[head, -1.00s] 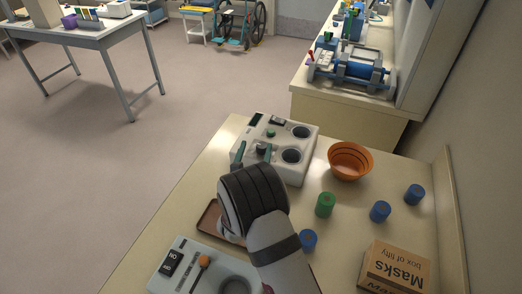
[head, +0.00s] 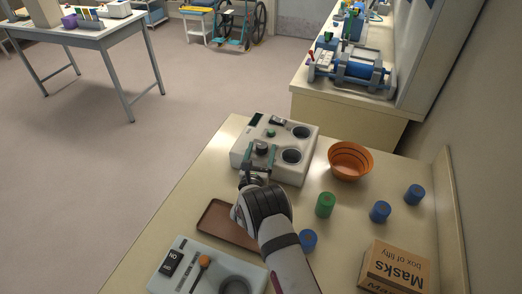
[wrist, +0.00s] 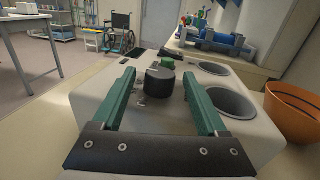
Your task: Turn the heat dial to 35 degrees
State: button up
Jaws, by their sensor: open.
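The heat dial is a dark round knob (wrist: 160,82) on top of a white box-shaped warmer (head: 302,166) with two round wells. It also shows in the head view (head: 262,149), just beyond my fingers. My gripper (wrist: 158,88) is open, with its two green fingers on either side of the dial in the wrist view, a gap showing at each side. In the head view my gripper (head: 259,156) is at the warmer's near left part. I cannot tell whether the fingertips are level with the dial. Scale marks around the dial are too small to read.
An orange bowl (head: 350,161) stands right of the warmer. A green cylinder (head: 325,205), several blue cylinders (head: 380,211) and a masks box (head: 396,268) are at the right. A brown tray (head: 222,222) and a grey switch unit (head: 188,272) lie nearer, at the left.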

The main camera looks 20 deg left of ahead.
grip_shut()
jog(key=n+y, duration=0.1)
jog(key=n+g+y, duration=0.1)
jog(key=y, duration=0.1)
jog(key=shift+w+d+y, duration=0.15)
jog(key=shift+d+y, duration=0.15)
jog(key=shift+n+g+y, duration=0.9)
jog(key=shift+n+y, duration=0.4)
jog(key=shift+y, duration=0.3)
grip_release()
